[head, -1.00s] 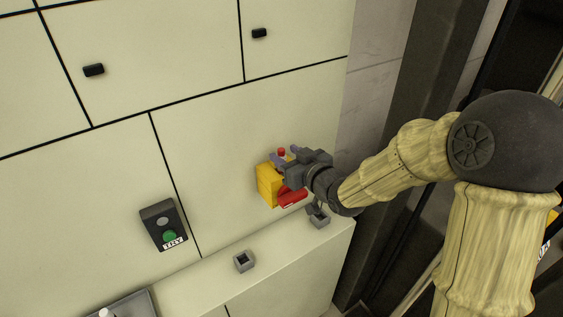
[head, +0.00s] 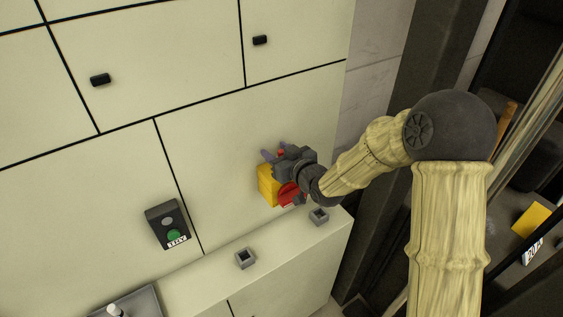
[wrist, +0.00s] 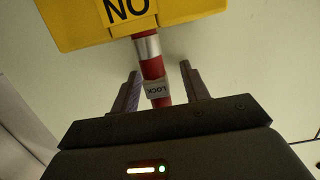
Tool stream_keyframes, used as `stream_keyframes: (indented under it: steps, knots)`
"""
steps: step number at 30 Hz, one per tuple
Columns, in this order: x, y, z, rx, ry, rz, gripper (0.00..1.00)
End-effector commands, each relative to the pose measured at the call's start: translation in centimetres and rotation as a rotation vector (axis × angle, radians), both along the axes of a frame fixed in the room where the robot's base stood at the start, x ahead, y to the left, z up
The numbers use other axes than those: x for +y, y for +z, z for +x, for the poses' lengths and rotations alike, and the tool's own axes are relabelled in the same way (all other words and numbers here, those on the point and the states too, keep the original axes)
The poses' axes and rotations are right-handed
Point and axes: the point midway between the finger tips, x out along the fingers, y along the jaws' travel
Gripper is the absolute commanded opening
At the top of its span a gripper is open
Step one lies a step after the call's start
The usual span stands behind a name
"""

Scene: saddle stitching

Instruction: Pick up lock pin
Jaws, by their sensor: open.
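The lock pin (wrist: 152,68) is a red rod with a silver band and a white "LOCK" tag, seen in the wrist view below a yellow box (wrist: 185,12) marked "NO". My gripper (wrist: 160,82) is open, with one dark finger on each side of the pin and a gap to both. In the head view my gripper (head: 275,152) is at the upper right of the yellow box (head: 266,184) on the pale wall. A small red tip (head: 281,153) shows between the fingers. The rest of the pin is hidden there by my gripper.
A red handle (head: 288,193) is on the yellow box below my wrist. Two small grey square sockets (head: 245,258) (head: 319,216) sit on the ledge below. A dark button box (head: 167,224) with a green button is on the wall at left.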

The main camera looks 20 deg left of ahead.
Motion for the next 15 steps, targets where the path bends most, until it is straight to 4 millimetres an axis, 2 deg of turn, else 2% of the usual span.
stream_keyframes:
  steps: [15]
  knots:
    - [-0.02, -0.03, 0.01, 0.0, 0.0, 0.0, 0.43]
